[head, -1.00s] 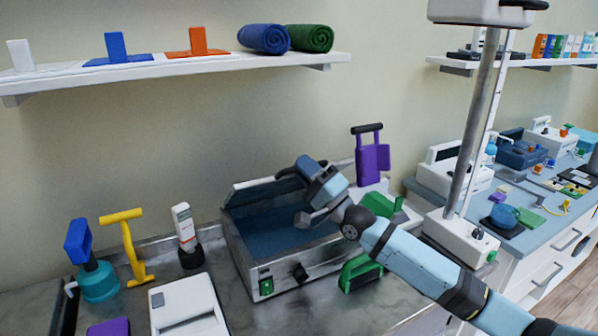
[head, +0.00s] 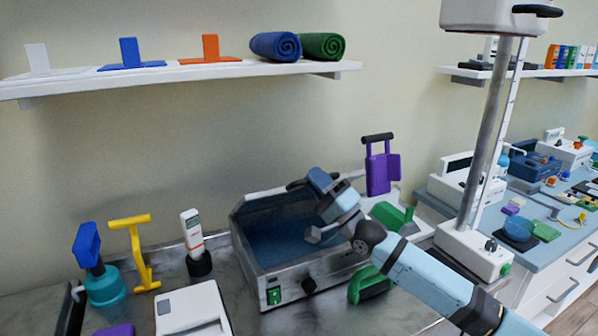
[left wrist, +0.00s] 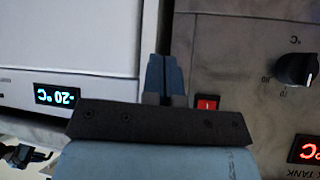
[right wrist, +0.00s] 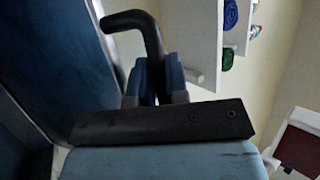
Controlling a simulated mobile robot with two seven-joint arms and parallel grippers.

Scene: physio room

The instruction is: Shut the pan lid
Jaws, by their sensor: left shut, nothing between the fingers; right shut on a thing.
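The pan (head: 290,277) is a metal box with a dark blue inside, standing on the grey counter in the head view. Its lid (head: 256,198) stands raised at the back, open. In the right wrist view the lid's dark blue face (right wrist: 60,65) fills the left side. My right gripper (head: 314,178) is at the lid's top edge, shut on the black lid handle (right wrist: 150,38). My right forearm hides the pan's right part. My left gripper (left wrist: 163,75) shows only in the left wrist view, shut and empty, before appliance fronts with a knob and displays.
A shelf (head: 180,75) hangs above.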

